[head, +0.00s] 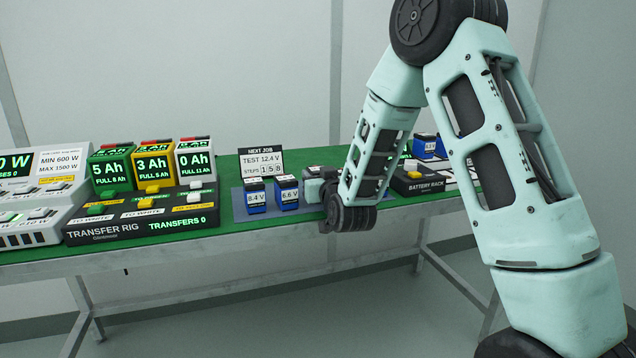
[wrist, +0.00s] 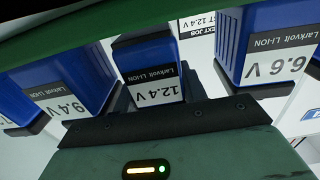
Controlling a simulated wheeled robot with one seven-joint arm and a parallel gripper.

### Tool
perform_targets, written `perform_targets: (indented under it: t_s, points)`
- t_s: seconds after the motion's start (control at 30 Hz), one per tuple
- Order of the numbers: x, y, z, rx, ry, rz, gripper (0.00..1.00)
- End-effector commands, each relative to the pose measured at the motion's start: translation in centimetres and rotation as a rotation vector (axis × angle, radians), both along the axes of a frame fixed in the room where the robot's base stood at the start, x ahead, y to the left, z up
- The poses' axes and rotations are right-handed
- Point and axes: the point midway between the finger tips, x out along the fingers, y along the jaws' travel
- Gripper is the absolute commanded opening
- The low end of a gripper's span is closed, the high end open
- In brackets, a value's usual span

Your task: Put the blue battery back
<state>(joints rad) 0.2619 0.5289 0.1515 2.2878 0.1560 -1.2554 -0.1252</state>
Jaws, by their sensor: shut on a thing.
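My gripper (head: 318,187) is over the mat on the green bench, to the right of the 6.6 V battery. In the wrist view, where labels are upside down, its fingers (wrist: 157,96) are shut on a blue battery labelled 12.4 V (wrist: 147,62). My arm and gripper hide most of this battery in the head view. I cannot tell whether it touches the mat. A blue 6.6 V battery (head: 287,194) stands beside it, also in the wrist view (wrist: 268,45). Another blue battery, apparently 9.4 V (wrist: 65,85), is on its other side. The battery rack (head: 418,184) is partly behind my arm.
A blue 8.4 V battery (head: 256,197) stands left of the 6.6 V one. A job card (head: 262,162) behind them reads TEST 12.4 V, steps 1 5 8. The transfer rig (head: 140,222) is further left. Another blue battery (head: 430,146) is at the rack's back.

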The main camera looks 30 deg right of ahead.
Motion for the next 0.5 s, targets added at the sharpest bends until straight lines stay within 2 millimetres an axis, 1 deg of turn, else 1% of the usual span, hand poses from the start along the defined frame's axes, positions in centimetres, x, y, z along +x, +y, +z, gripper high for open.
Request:
perform_targets:
  t_s: [0.03, 0.07, 0.3, 0.4, 0.43, 0.47, 0.5]
  points:
    - [0.02, -0.01, -0.79, 0.000, 0.000, 0.000, 0.04]
    - [0.01, 0.00, -0.93, 0.000, -0.001, 0.000, 0.04]
    - [0.01, -0.01, -0.86, -0.001, -0.003, 0.000, 0.04]
    - [0.01, 0.00, -1.18, -0.001, -0.003, 0.000, 0.04]
    - [-0.01, -0.01, -1.25, 0.000, -0.001, 0.000, 0.44]
    - [-0.01, -0.01, -1.16, 0.000, -0.001, 0.000, 0.51]
    - [-0.02, -0.02, -1.14, 0.000, -0.001, -0.001, 0.51]
